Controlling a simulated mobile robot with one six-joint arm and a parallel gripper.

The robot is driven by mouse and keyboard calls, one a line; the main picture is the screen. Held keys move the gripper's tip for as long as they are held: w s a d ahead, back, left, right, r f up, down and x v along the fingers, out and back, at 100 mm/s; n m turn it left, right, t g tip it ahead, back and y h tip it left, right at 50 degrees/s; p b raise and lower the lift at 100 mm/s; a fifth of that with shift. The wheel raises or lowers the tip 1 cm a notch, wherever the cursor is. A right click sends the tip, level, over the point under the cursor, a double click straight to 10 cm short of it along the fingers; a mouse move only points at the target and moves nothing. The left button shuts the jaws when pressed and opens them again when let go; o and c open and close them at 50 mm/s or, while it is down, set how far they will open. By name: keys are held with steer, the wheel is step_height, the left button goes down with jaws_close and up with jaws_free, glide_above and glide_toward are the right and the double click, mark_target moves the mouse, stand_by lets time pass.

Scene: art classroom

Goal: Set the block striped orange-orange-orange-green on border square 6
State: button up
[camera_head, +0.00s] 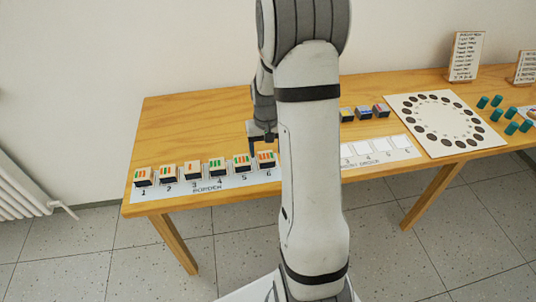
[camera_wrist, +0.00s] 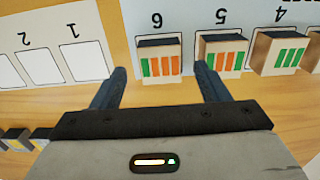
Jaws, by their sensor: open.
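A block with orange and green stripes (camera_wrist: 158,60) stands on border square 6 of the white border strip (camera_wrist: 187,18). In the wrist view, its green stripe is at the left end and orange stripes follow. It also shows in the head view (camera_head: 265,156), at the right end of the row. My gripper (camera_wrist: 162,84) is open and empty, with its fingers at either side of this block in the wrist view. In the head view my gripper (camera_head: 263,138) is just behind the block. I cannot tell whether the fingers touch it. Square 6 is mostly hidden under the block.
A similarly striped block (camera_wrist: 222,52) on square 5 stands close to one finger. Several more striped blocks, including the one on square 4 (camera_head: 217,163), fill the row. A second strip with empty squares (camera_wrist: 50,50) lies beside it. A board with dark circles (camera_head: 436,122) lies right.

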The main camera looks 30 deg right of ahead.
mark_target(266, 157)
step_height(266, 157, up, 8)
steer(key=s+a+r+n+t, duration=0.1)
steer(key=s+a+r, duration=0.6)
steer(key=s+a+r+n+t, duration=0.1)
steer(key=s+a, duration=0.5)
steer(key=s, duration=0.6)
steer(key=shift+a+r+n+t, duration=0.3)
steer(key=shift+a+r+n, duration=0.05)
steer(key=shift+r+n, duration=0.3)
steer(key=shift+s, duration=0.1)
